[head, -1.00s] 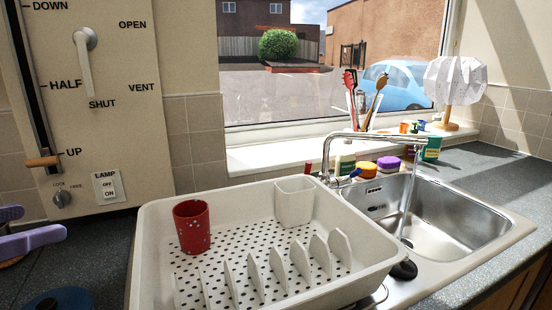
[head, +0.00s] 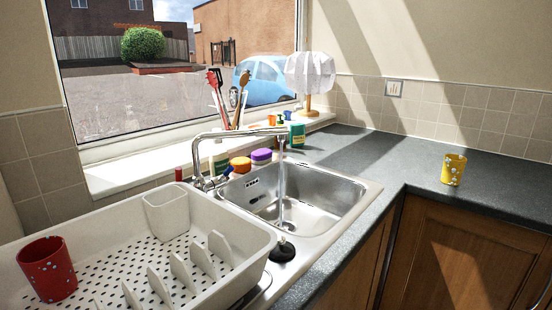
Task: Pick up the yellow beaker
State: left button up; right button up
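The yellow beaker (head: 453,169) stands upright on the dark grey worktop (head: 400,160) at the right, near its front edge above the wooden cupboards. It has small pale marks on its side. Nothing touches it. Neither of my grippers shows in the head view now.
The steel sink (head: 310,205) with its tap (head: 240,134) running lies left of the beaker. A white dish rack (head: 130,250) holding a red beaker (head: 47,269) is at lower left. A white lamp (head: 309,75) stands at the back. The worktop around the yellow beaker is clear.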

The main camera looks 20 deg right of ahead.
aim_at(454, 164)
jog(key=j+z, duration=0.1)
jog(key=z, duration=0.3)
jog(key=j+z, duration=0.1)
jog(key=z, duration=0.3)
jog(key=j+z, duration=0.15)
jog(key=z, duration=0.25)
jog(key=i+j, duration=0.05)
